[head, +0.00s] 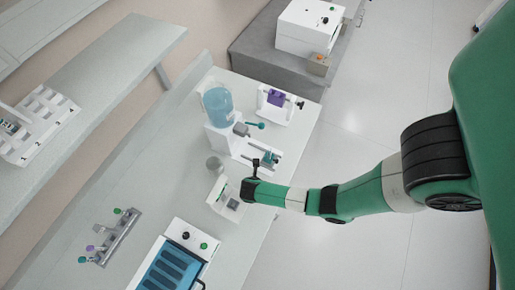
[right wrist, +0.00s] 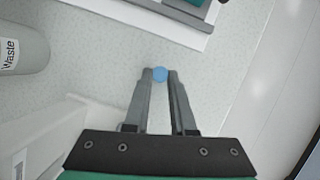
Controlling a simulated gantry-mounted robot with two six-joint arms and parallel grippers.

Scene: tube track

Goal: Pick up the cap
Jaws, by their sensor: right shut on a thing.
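The cap is a small round blue piece (right wrist: 160,74) in the right wrist view, held between the tips of my right gripper (right wrist: 161,78). The fingers are close together with the cap between them, above the pale bench top. In the head view my right gripper (head: 256,164) is small, beside the white bench equipment, and the cap cannot be made out there. My left gripper is not in view.
A grey waste cylinder (right wrist: 20,48) stands at the left of the right wrist view, with a white box (right wrist: 40,140) below it. A white-based device (right wrist: 185,22) is at the top. In the head view, a tube rack (head: 112,238) stands at lower left.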

